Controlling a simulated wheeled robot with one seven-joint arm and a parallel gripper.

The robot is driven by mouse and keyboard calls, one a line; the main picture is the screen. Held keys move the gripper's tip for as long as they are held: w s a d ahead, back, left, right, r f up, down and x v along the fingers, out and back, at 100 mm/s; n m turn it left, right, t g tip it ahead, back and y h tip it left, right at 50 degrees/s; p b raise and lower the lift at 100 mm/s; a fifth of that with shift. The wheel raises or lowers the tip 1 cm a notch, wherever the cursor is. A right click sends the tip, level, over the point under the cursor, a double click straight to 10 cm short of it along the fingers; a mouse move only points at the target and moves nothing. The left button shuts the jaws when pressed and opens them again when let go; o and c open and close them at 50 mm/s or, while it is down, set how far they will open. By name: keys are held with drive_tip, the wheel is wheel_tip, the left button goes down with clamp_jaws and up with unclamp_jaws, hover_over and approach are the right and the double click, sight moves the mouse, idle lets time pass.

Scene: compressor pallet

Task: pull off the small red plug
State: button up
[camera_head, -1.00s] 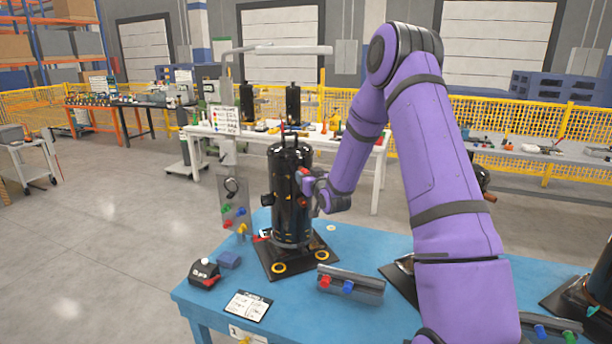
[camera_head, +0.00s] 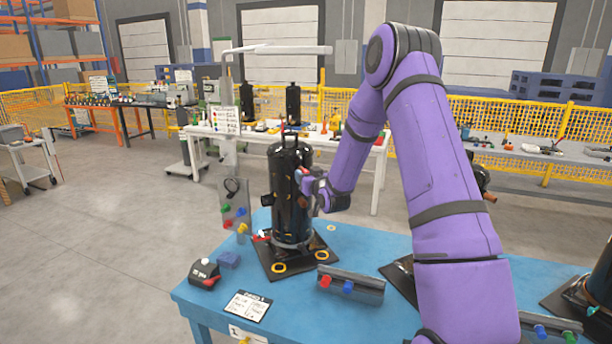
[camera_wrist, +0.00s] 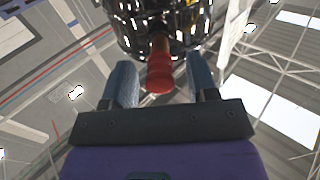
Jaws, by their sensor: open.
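The small red plug (camera_wrist: 160,76) sits on the end of a copper-coloured stub on the black compressor (camera_wrist: 135,22) in the wrist view. My gripper (camera_wrist: 161,80) is open, with one blue-grey finger on each side of the plug. A gap shows between the plug and the left finger; the right finger is closer, and I cannot tell whether it touches. In the head view the compressor (camera_head: 283,190) stands upright on a dark base plate on the blue table. The plug shows there only as a tiny red spot beside my gripper (camera_head: 302,180).
On the blue table (camera_head: 220,302) are a grey rack (camera_head: 362,291) with a red and a blue plug, a small black device (camera_head: 204,272) and a printed card (camera_head: 248,306). A panel with coloured plugs (camera_head: 235,205) stands behind. More compressors stand at the right.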

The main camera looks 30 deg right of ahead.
clamp_jaws()
idle(0.3)
drive_tip(key=shift+s+a, duration=0.2)
drive_tip(key=shift+s, duration=1.3)
drive_tip(key=shift+s+a, duration=0.15)
drive_tip(key=shift+s, duration=1.3)
